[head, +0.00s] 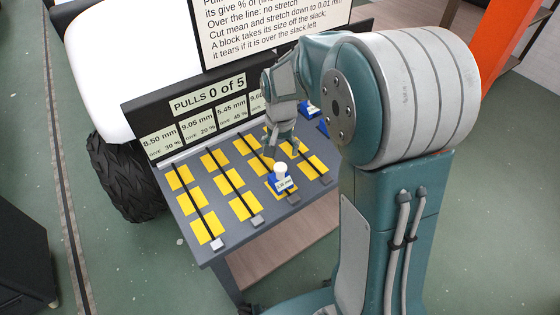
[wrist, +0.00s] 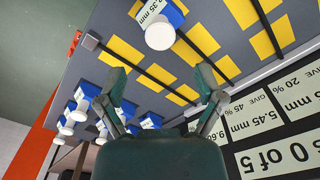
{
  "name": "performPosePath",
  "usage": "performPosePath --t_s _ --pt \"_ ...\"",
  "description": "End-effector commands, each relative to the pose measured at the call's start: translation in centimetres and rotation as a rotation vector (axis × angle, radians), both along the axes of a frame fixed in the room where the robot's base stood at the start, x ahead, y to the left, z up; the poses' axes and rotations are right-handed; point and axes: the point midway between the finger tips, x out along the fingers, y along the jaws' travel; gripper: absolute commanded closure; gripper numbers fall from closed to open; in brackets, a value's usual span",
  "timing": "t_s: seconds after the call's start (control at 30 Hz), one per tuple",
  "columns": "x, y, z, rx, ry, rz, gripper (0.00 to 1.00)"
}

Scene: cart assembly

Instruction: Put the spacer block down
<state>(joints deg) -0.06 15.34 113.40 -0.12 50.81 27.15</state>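A blue spacer block (head: 283,186) with a white knob and a white label stands upright on the table, at the front yellow pad of the third strap from the left. In the wrist view the same block (wrist: 173,14) shows its white knob beyond the fingertips, and its label ends in ".35 mm". My gripper (head: 281,147) is just behind and above the block in the head view. In the wrist view my gripper (wrist: 162,80) has its fingers spread wide, with nothing between them. The block appears apart from both fingers.
The grey table (head: 262,234) carries black straps over several yellow pads (head: 210,229). More blue blocks (head: 310,109) stand at the right, and several with white knobs show in the wrist view (wrist: 82,104). A sign reading "PULLS 0 of 5" (head: 208,95) stands along the back.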

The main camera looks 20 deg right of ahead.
Motion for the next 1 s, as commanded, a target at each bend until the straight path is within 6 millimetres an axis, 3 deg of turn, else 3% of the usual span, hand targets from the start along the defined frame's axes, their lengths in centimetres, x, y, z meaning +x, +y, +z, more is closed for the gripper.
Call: performPosePath --t_s 0.23,0.37,0.7,1.0 --pt "-0.1 0.0 2.2 -0.001 -0.005 0.003 0.13" --pt "-1.3 0.0 3.9 -0.001 -0.037 0.031 0.13" --pt "-7.1 0.0 9.8 -0.016 -0.177 0.167 0.13" --pt "-12.7 0.0 13.0 -0.044 -0.300 0.286 0.13"
